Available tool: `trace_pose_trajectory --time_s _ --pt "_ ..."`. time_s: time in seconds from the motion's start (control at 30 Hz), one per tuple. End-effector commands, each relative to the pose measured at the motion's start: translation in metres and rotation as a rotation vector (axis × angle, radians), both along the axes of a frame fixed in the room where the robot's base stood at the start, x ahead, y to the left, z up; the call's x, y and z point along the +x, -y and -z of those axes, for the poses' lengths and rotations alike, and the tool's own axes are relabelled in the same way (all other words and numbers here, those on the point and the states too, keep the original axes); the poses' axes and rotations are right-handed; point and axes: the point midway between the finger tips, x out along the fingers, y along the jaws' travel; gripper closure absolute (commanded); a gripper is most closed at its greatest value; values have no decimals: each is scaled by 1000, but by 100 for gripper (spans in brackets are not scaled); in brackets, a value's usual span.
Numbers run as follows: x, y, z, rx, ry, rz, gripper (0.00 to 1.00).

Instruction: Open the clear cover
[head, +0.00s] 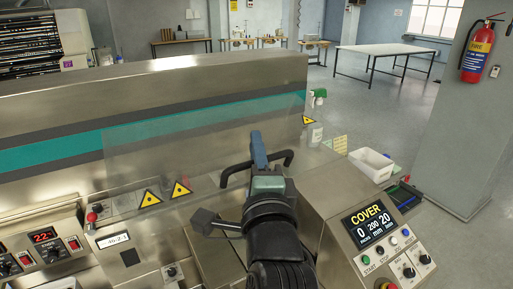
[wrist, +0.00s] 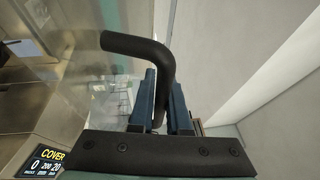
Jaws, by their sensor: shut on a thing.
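The clear cover (head: 220,135) is a see-through panel along the front of the steel machine, with yellow warning labels. It also shows in the wrist view (wrist: 72,75) at the left. Its black bar handle (head: 236,172) stands out toward me near the cover's right part. My gripper (head: 258,150) is at this handle. In the wrist view my gripper (wrist: 162,95) has its two blue fingers on either side of the black handle (wrist: 150,48), shut on it. Whether the cover is raised at all I cannot tell.
A control panel (head: 377,225) reading "COVER" stands right of my arm. A white bin (head: 371,164), a spray bottle (head: 315,132) and a green-edged tray (head: 408,194) sit beyond it. A fire extinguisher (head: 478,52) hangs on the pillar. Open floor lies at the back right.

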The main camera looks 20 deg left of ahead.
Motion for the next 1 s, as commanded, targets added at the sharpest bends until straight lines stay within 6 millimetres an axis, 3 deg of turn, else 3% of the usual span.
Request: trace_pose_trajectory --time_s 0.6,1.0 --pt "-28 36 55 103 78 1 100" --pt "-32 41 55 118 92 1 100"
